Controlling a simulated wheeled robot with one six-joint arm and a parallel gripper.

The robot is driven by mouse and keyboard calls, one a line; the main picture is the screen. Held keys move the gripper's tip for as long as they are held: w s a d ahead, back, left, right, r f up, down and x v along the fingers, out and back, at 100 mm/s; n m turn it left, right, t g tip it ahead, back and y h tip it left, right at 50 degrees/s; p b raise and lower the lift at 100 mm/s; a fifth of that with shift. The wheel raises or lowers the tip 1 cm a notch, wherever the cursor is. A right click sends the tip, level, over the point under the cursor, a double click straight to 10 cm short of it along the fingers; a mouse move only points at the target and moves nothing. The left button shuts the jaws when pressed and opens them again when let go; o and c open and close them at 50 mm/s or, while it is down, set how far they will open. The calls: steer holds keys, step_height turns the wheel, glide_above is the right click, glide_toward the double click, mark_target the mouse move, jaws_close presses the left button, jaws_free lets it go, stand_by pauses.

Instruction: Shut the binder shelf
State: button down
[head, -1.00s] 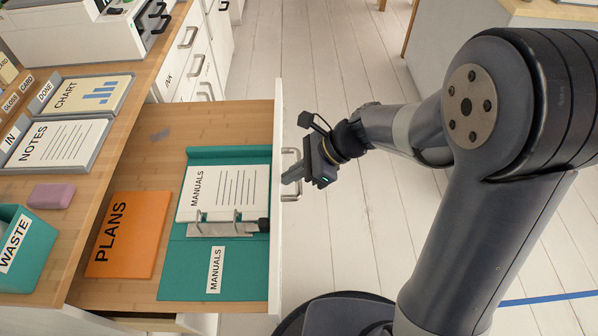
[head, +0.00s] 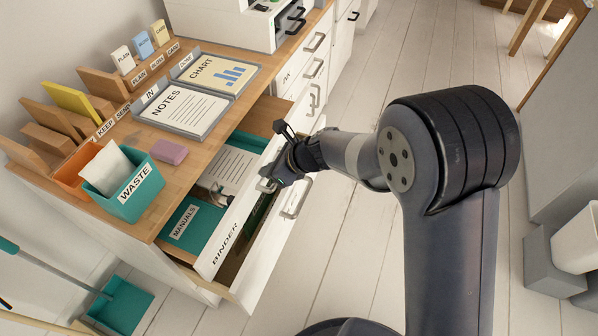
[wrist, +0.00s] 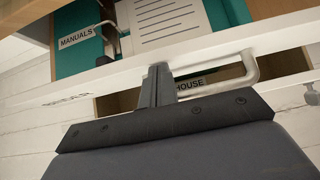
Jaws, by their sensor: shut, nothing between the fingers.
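The binder shelf is a drawer with a white front (head: 226,245) lettered BINDER. It is part way out from under the desk top, with a teal MANUALS binder (head: 193,222) lying inside. My gripper (head: 267,184) is at the outer face of this front, by its handle. In the wrist view the shut fingers (wrist: 158,84) point at the front, just left of the metal handle (wrist: 245,72), with nothing between them. Whether the tips touch the front is not clear. The MANUALS binder (wrist: 85,55) shows beyond the front's top edge.
A lower drawer (head: 268,255) also stands open, its front farther out than the upper one. The desk top holds a teal WASTE bin (head: 132,190), a NOTES tray (head: 187,108) and a pink block (head: 169,151). Bare floor (head: 350,265) lies right of the drawers.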

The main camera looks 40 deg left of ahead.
steer(key=a+p, duration=0.1)
steer(key=a, duration=0.1)
steer(key=s+a+p, duration=0.1)
steer(key=a, duration=0.2)
steer(key=s+a+p, duration=0.1)
steer(key=a, duration=0.2)
steer(key=shift+a, duration=0.25)
